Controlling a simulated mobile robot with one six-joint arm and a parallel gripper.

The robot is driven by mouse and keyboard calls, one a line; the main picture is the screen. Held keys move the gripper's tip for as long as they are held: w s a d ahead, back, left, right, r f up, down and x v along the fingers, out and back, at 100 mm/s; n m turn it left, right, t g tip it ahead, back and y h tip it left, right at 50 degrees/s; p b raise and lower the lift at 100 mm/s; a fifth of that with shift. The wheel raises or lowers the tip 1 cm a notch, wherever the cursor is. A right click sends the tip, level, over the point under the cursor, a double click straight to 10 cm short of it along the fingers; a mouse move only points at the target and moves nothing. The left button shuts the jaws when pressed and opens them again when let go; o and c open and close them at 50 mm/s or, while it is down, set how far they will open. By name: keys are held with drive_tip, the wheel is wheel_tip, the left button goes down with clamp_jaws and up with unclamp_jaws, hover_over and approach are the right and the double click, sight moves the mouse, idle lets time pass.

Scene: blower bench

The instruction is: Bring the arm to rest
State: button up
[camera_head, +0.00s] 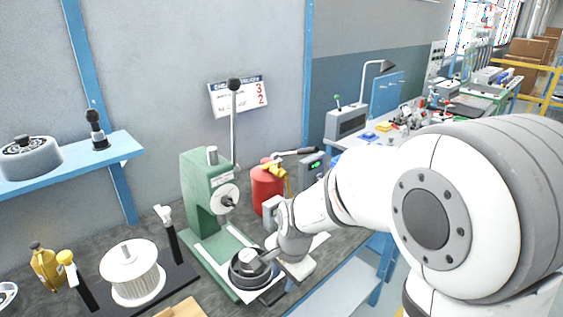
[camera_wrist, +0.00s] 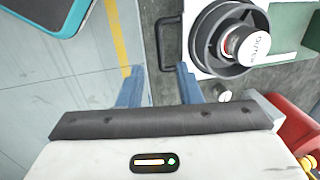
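My arm (camera_head: 365,195) reaches in from the right over the bench, bent down toward the green press. In the wrist view my gripper (camera_wrist: 160,74) shows two blue fingers standing apart, with nothing between them. A black round housing (camera_wrist: 208,50) with a light lettered centre lies on a white plate (camera_wrist: 194,72) to the right of the fingers. The housing also shows in the head view (camera_head: 246,275), at the foot of the green press (camera_head: 196,193). My gripper is close beside it; its fingertips are hard to make out in the head view.
A black handle (camera_wrist: 161,45) sticks out from the plate near the fingertips. A red canister (camera_head: 264,190) stands behind my wrist. A white ribbed filter (camera_head: 136,278) stands on a dark tray at left. A blue shelf (camera_head: 120,148) hangs above. Floor shows beyond the bench edge.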

drive_tip(key=s+d+r+n+t+h, duration=0.1)
drive_tip(key=s+d+r+n, duration=0.8)
drive_tip(key=s+d, duration=0.4)
drive_tip(key=shift+s+d+r, duration=0.3)
drive_tip(key=shift+s+d, duration=0.1)
drive_tip(key=shift+d, duration=0.3)
